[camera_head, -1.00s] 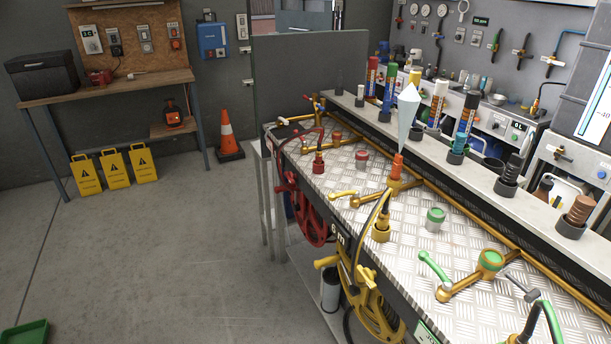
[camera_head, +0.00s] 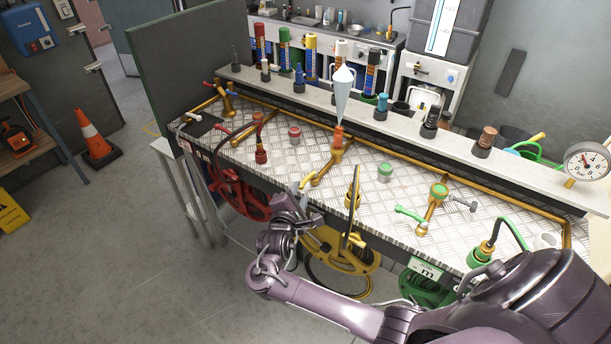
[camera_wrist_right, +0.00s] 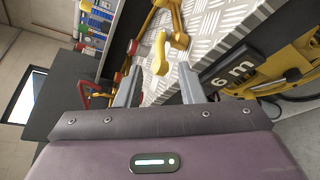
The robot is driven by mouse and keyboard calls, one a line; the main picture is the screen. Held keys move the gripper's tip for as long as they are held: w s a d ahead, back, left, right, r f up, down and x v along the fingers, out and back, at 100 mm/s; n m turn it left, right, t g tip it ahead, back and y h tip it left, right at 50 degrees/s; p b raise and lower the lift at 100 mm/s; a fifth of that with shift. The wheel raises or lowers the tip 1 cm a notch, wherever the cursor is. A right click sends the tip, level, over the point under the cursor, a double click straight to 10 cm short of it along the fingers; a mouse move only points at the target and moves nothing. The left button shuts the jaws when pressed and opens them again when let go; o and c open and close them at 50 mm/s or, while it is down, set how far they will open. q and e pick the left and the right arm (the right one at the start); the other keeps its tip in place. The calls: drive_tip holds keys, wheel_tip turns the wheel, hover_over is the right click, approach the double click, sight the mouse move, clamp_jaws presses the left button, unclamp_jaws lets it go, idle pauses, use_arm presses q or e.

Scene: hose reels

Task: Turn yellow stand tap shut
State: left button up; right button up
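The yellow stand tap has a yellow lever (camera_head: 307,181) near the front edge of the bench. I see no clear contact. My left gripper is not in view.
A yellow hose reel (camera_head: 340,250) hangs below the tap, with a red reel (camera_head: 240,195) to its left and a green reel (camera_head: 425,288) to its right.

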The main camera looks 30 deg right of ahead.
sight(302, 187)
drive_tip(key=x, duration=0.6)
drive_tip(key=shift+w+f, duration=0.1)
drive_tip(key=shift+w, duration=0.1)
drive_tip(key=shift+w+d+f, duration=0.15)
drive_tip(key=shift+w+d, duration=0.15)
drive_tip(key=shift+d, duration=0.1)
clamp_jaws()
